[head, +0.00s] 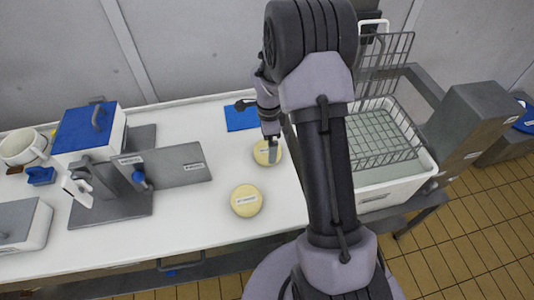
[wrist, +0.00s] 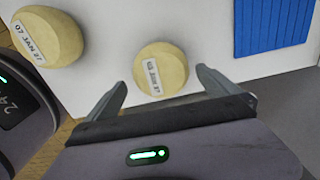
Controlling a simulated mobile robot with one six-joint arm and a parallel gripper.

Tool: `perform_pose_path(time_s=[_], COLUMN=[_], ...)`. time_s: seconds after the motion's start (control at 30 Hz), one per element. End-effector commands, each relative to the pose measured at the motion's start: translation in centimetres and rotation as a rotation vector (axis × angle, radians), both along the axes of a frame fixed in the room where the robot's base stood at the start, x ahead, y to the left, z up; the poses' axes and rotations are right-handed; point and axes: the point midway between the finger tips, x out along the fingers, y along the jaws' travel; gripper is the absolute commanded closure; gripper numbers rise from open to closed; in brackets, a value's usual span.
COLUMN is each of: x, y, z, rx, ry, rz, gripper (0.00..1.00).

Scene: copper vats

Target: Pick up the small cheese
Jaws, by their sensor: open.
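Two round, pale yellow cheeses with white labels lie on the white table. The smaller-looking cheese (head: 262,156) is partly hidden by my gripper (head: 272,150) in the head view. In the wrist view this small cheese (wrist: 158,58) shows just ahead of and between the two fingertips of my gripper (wrist: 160,84). The fingers are apart, with nothing held. I cannot tell the exact height of the fingertips above the table. The larger-looking cheese (head: 246,201) lies nearer the front edge; in the wrist view this larger cheese (wrist: 47,36) is at upper left, outside the fingers.
A blue mat (head: 241,116) lies behind the small cheese; it also shows in the wrist view (wrist: 272,28). A grey board with a blue-topped block (head: 88,130) stands left. A white tub with a wire basket (head: 425,165) is right, behind my arm. Table around the cheeses is clear.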

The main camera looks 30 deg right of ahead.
Motion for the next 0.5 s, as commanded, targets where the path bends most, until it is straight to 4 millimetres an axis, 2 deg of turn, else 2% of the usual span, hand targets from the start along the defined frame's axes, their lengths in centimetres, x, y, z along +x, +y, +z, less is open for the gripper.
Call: perform_pose_path(time_s=[0.27, 0.47, 0.5], x=[0.2, 0.3, 0.3], y=[0.1, 0.1, 0.1], z=[-4.9, -5.0, -5.0], rx=[0.001, 0.0, 0.0], ry=[0.002, -0.001, -0.001], rz=[0.001, 0.001, 0.001], gripper=[0.0, 0.0, 0.04])
